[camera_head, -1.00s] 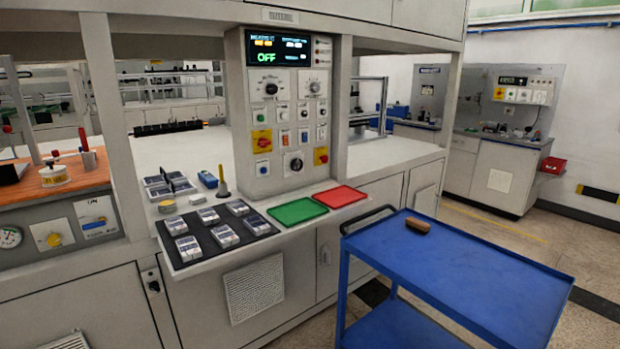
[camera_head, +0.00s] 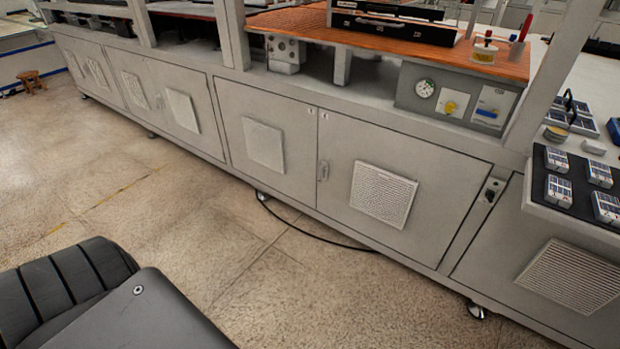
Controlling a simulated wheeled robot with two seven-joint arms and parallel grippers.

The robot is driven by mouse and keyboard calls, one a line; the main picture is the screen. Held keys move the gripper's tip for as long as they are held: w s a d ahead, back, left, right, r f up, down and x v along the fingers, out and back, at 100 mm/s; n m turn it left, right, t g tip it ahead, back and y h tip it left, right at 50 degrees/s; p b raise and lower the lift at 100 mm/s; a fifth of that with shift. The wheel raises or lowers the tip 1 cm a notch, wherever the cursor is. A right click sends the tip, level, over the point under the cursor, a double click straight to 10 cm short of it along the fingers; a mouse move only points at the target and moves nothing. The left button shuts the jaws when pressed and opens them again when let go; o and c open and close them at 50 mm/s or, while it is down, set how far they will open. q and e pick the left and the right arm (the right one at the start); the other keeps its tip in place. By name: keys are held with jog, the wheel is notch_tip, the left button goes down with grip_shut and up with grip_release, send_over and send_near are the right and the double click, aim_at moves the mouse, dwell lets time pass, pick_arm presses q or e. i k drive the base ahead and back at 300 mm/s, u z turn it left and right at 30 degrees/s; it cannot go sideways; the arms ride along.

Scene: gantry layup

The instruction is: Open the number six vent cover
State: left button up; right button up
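Several vent covers show along the lower cabinet fronts. A louvred vent cover (camera_head: 570,276) is at the right below the black battery mat, and a perforated one (camera_head: 383,193) is on a middle door. A plainer pale one (camera_head: 263,145) is left of that, then another (camera_head: 182,109), with smaller ones (camera_head: 133,90) and (camera_head: 95,72) farther off. All look shut against their panels. I read no numbers, so I cannot tell which is number six. Neither of my grippers is in view.
The beige floor (camera_head: 160,200) before the cabinets is largely clear. A black cable (camera_head: 310,238) lies along the cabinet foot. A caster (camera_head: 476,310) stands under the right cabinet. A small brown stool (camera_head: 31,82) is at the far left.

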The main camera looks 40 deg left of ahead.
aim_at(388, 196)
jog(key=u, duration=0.05)
jog(key=k, duration=1.3)
jog(key=i, duration=0.65)
jog(key=u, duration=0.4)
jog(key=i, duration=0.75)
jog(key=z, duration=0.65)
jog(key=i, duration=0.45)
jog(key=z, duration=0.4)
